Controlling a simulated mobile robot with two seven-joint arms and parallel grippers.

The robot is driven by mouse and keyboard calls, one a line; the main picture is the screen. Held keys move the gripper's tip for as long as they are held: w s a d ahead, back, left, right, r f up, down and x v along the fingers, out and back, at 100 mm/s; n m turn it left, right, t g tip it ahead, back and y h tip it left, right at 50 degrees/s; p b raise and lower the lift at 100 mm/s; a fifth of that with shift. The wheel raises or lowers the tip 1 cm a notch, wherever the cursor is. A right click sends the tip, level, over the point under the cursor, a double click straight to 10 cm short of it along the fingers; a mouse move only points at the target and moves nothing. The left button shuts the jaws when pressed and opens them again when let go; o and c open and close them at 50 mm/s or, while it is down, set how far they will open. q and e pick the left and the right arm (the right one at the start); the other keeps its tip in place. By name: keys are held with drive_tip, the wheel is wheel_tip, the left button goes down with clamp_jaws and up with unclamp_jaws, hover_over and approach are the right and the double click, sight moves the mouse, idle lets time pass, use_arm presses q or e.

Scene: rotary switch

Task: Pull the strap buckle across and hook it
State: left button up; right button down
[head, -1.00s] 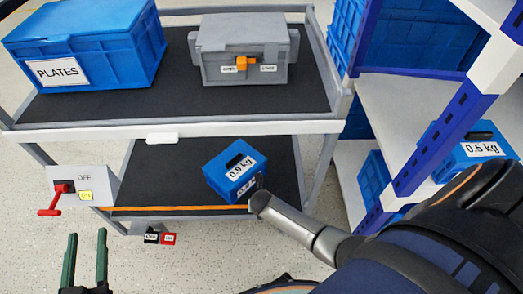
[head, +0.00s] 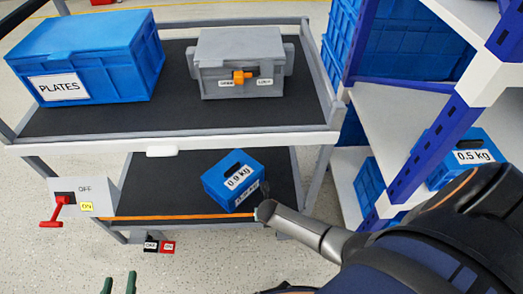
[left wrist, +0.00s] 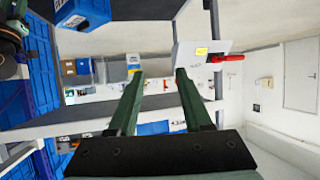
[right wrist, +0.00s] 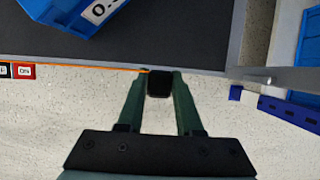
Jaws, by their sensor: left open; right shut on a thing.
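My right gripper (right wrist: 159,83) is shut on a small dark block, seemingly the strap buckle (right wrist: 159,86), in the right wrist view. The orange strap (right wrist: 95,66) runs left from there along the front edge of the lower cart shelf. In the head view the strap (head: 175,217) spans that edge from the left post to my right arm, which hides the right gripper and buckle. I cannot make out a hook. My left gripper (head: 119,284) is open and empty at the bottom left; its fingers also show apart in the left wrist view (left wrist: 160,76).
A blue 0.9 kg box (head: 234,181) stands on the lower shelf near my right arm. A red-handled switch (head: 62,207) sits at the cart's left. A PLATES crate (head: 115,50) and grey case (head: 240,75) are on top. A blue-posted rack (head: 432,140) stands at right.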

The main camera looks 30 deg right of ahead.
use_arm(q)
drive_tip(key=s+f+g+p, duration=0.2)
drive_tip(key=s+f+g, duration=0.1)
drive_tip(key=s+f, duration=0.1)
drive_tip(key=shift+s+d+f+n, duration=0.3)
drive_tip(key=shift+f+n, duration=0.1)
use_arm(e)
drive_tip(key=s+d, duration=0.3)
drive_tip(key=d, duration=0.3)
drive_tip(key=shift+s, duration=0.35)
drive_tip(key=c, duration=0.6)
unclamp_jaws()
drive_tip(key=shift+o, duration=0.2)
use_arm(q)
drive_tip(key=shift+r+p, duration=0.1)
drive_tip(key=shift+p, duration=0.25)
use_arm(e)
drive_tip(key=shift+r, duration=0.1)
